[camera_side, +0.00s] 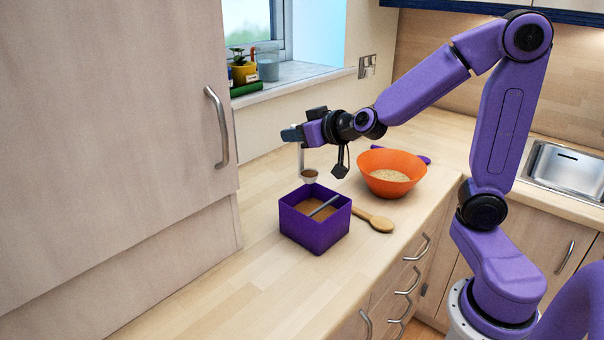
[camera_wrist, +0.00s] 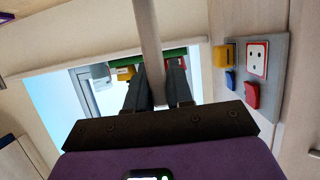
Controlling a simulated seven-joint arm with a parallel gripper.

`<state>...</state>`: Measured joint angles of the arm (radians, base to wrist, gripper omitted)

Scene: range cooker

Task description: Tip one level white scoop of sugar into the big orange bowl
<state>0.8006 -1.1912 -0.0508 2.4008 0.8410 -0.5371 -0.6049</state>
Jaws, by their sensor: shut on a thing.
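My gripper (camera_side: 291,134) is shut on the upright handle of the white scoop (camera_side: 310,181), above the purple box. The scoop hangs below with its cup upright, and brown sugar shows in the cup; whether it is level is too small to tell. In the wrist view the pale handle (camera_wrist: 149,45) runs up from between my gripper's fingers (camera_wrist: 158,82); the cup is not seen there. The purple box (camera_side: 317,237) holds brown sugar, with a grey bar (camera_side: 323,206) lying across it. The big orange bowl (camera_side: 391,184), with pale contents, stands to the right of the scoop.
A wooden spoon (camera_side: 377,222) lies between the box and the bowl's front. A purple object (camera_side: 424,159) lies partly hidden behind the bowl. A tall cabinet (camera_side: 120,130) stands at left. A yellow pot (camera_side: 243,74) is on the windowsill. The front-left counter is clear.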

